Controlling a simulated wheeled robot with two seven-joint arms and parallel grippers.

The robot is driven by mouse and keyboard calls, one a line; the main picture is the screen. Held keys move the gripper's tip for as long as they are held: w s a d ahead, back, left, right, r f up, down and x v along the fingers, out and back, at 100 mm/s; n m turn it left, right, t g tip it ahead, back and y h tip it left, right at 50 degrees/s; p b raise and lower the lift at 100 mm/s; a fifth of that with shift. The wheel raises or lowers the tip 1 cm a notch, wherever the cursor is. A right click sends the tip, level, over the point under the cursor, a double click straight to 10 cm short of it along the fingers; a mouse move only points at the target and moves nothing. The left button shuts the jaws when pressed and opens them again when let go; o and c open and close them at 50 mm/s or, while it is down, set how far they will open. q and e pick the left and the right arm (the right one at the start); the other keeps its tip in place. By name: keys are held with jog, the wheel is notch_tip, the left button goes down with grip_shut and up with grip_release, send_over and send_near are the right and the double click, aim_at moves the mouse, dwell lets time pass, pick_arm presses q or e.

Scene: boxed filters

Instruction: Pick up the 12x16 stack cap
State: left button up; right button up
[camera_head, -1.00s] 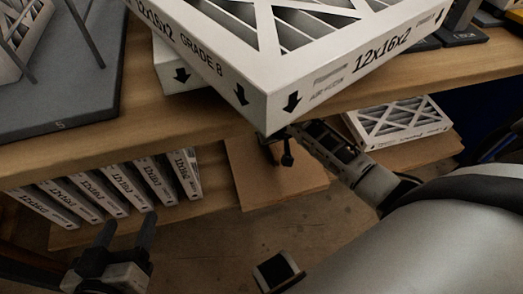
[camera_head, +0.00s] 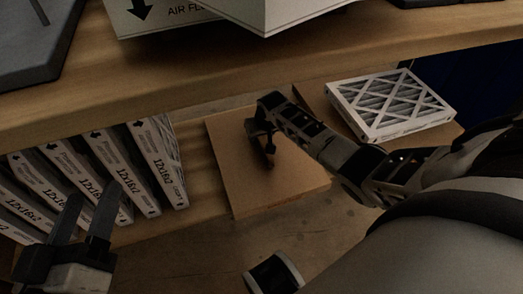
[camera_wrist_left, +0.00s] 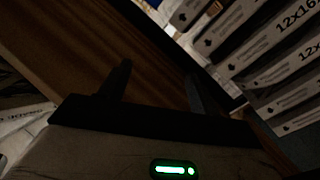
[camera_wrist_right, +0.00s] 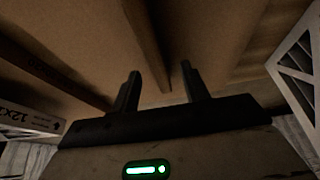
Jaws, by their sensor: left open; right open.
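A flat brown cardboard piece (camera_head: 225,165), which I take to be the 12x16 stack cap, lies on the lower shelf between the upright filters and a flat white filter. No label on it is readable. My right gripper (camera_head: 262,150) is open above it, pointing down; the fingers look empty. In the right wrist view, brown cardboard (camera_wrist_right: 215,40) fills the space beyond the fingers, with an edge running between them. I cannot tell whether they touch it. My left gripper (camera_head: 92,198) is open and empty in front of the upright filters.
Several upright 12x16x2 filters (camera_head: 158,165) stand at the left of the lower shelf. A white filter (camera_head: 392,105) lies flat on cardboard at the right. The upper wooden shelf (camera_head: 200,68) with a large filter box (camera_head: 285,12) overhangs behind. Bare floor shows in front.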

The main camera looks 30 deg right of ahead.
aim_at(262, 139)
jog(key=b+x, duration=0.3)
jog(key=shift+s+d+f, duration=0.15)
jog(key=shift+s+f, duration=0.1)
jog(key=shift+b+x, duration=0.65)
jog(key=shift+x, duration=0.2)
pick_arm(q)
notch_tip(262, 139, up, 8)
jog(key=m+t+h, duration=0.4)
jog(key=m, duration=0.3)
jog(key=shift+w+a+h, duration=0.3)
jog(key=shift+w+a, duration=0.05)
jog(key=shift+w, duration=0.05)
pick_arm(e)
jog(key=shift+w+r, duration=0.1)
grip_shut()
